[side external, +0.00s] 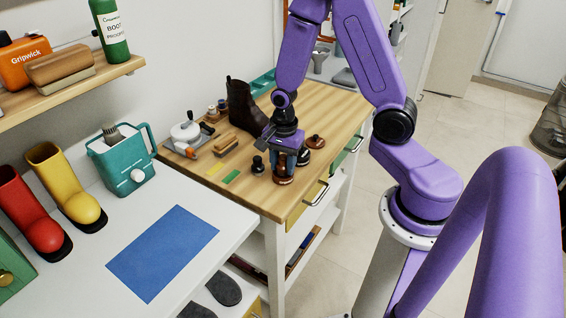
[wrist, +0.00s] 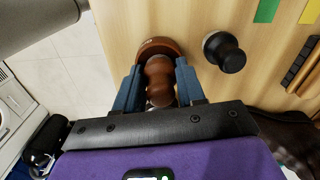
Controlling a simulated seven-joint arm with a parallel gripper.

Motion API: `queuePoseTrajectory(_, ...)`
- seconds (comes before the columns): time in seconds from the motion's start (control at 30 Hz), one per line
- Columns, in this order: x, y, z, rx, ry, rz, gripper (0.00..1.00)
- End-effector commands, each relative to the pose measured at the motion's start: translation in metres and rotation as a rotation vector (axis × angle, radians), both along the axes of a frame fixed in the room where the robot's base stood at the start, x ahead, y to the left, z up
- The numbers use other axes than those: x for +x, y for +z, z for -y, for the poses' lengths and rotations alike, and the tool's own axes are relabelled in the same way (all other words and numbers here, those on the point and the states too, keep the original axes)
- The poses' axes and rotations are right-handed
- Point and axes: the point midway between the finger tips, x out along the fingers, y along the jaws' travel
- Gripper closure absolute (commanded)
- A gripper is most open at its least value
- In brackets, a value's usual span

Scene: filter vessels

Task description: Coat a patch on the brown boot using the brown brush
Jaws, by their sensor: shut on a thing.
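The brown boot (side external: 243,105) stands upright on the wooden bench top, towards the back. Part of a dark brown shape, likely the boot, shows at the lower right of the wrist view (wrist: 285,132). My gripper (side external: 284,160) is in front of the boot, near the bench's front edge. Its blue fingers (wrist: 160,88) are shut on the knobbed handle of the brown brush (wrist: 158,68), whose round base points down. The brush also shows below the fingers in the side view (side external: 283,177). I cannot tell whether its base touches the bench.
A black knobbed brush (side external: 258,165) stands just left of my gripper, and another brown knobbed piece (side external: 316,142) to its right. Yellow and green strips (side external: 231,177) lie on the bench. A wooden-handled brush (side external: 226,145) and a white pot (side external: 186,133) are farther left.

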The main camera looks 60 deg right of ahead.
Motion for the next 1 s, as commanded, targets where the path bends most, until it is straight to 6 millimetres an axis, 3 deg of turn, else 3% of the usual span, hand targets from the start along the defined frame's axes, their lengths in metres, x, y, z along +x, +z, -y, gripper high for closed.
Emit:
queuePoseTrajectory(0.17, -0.001, 0.003, 0.0, 0.0, 0.0, -0.003, 0.85)
queuePoseTrajectory(1.0, 0.0, 0.061, 0.0, 0.0, 0.0, 0.001, 0.85)
